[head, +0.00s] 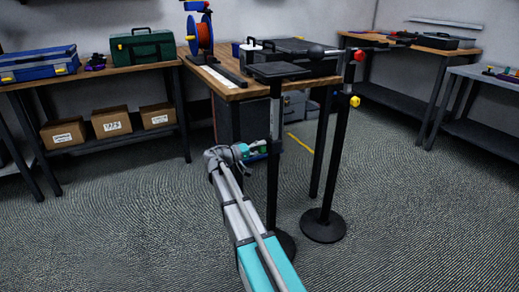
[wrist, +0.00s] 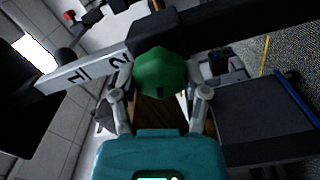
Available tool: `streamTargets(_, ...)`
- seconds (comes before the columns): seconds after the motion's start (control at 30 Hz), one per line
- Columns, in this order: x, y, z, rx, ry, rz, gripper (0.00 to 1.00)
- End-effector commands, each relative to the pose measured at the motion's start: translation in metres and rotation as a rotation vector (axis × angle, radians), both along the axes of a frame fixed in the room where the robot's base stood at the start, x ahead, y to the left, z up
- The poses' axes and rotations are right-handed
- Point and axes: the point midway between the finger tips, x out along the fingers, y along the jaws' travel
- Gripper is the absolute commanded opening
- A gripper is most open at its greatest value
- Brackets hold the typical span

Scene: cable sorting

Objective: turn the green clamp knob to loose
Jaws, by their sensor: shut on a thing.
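The green clamp knob (wrist: 160,72) is a faceted knob on a black clamp block in the wrist view. The block sits on a pale post with number marks (wrist: 90,72). My gripper (wrist: 160,90) has one finger on each side of the knob and is shut on it. The fingertips are partly hidden beside the knob. In the head view my gripper (head: 247,151) is at the post of the near stand (head: 274,115), below its small black top plate (head: 277,70). The knob is too small there to make out clearly.
A second black stand (head: 323,225) with a red knob (head: 359,56) and a yellow knob (head: 354,101) stands just right. A wooden table (head: 231,92) with a cable reel (head: 200,34) is behind. Open floor (head: 120,225) lies left.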

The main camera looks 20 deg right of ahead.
Motion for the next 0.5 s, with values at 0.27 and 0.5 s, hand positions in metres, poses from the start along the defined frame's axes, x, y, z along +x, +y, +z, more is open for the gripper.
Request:
streamTargets(0.27, 0.0008, -0.0014, -0.0011, -0.009, 0.25, 0.0, 0.11)
streamTargets(0.5, 0.0008, -0.0016, -0.0017, -0.014, 0.41, 0.0, 0.11)
